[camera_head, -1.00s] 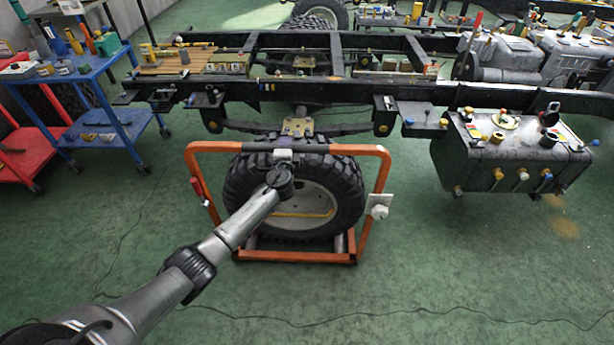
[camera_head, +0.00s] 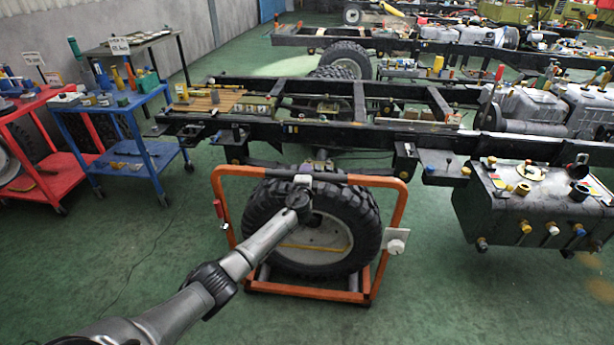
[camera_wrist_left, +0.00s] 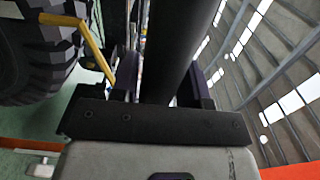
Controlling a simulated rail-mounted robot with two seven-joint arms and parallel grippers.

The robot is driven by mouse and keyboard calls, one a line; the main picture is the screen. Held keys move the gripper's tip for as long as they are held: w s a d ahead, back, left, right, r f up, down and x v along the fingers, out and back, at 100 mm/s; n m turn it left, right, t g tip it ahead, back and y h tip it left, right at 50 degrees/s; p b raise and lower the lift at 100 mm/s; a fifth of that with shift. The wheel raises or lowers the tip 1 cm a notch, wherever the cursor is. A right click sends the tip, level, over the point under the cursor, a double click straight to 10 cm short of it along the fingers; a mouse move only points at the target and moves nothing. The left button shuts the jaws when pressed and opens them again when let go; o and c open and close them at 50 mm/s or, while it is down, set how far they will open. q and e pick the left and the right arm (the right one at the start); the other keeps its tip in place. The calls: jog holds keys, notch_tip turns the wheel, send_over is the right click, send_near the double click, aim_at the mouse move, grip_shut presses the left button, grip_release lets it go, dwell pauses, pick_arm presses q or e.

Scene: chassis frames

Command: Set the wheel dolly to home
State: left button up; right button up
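The wheel dolly (camera_head: 220,195) is an orange tube frame standing on the green floor, in the middle of the head view. It carries a big black tyre (camera_head: 268,210) with a pale rim. My left gripper (camera_head: 303,183) is at the middle of the dolly's top bar, in front of the tyre. In the left wrist view a dark round bar (camera_wrist_left: 175,50) runs between its two fingers, which look closed around it. The wrist view also shows the tyre (camera_wrist_left: 35,55) and a yellow bar (camera_wrist_left: 92,45). My right gripper is not in view.
A truck chassis frame (camera_head: 330,130) stands just behind the dolly. Its black tank (camera_head: 535,215) with capped fittings is to the right. A blue cart (camera_head: 140,165) and a red cart (camera_head: 75,180) stand at the left. The floor in front and left of the dolly is mostly clear.

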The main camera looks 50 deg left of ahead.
pick_arm(q)
jog(key=shift+o, duration=1.2)
jog(key=shift+s+d, duration=0.2)
jog(key=shift+d, duration=0.05)
jog(key=p+v, duration=0.4)
jog(key=v, duration=0.9)
jog(key=shift+p, duration=0.35)
jog(key=shift+s, duration=0.1)
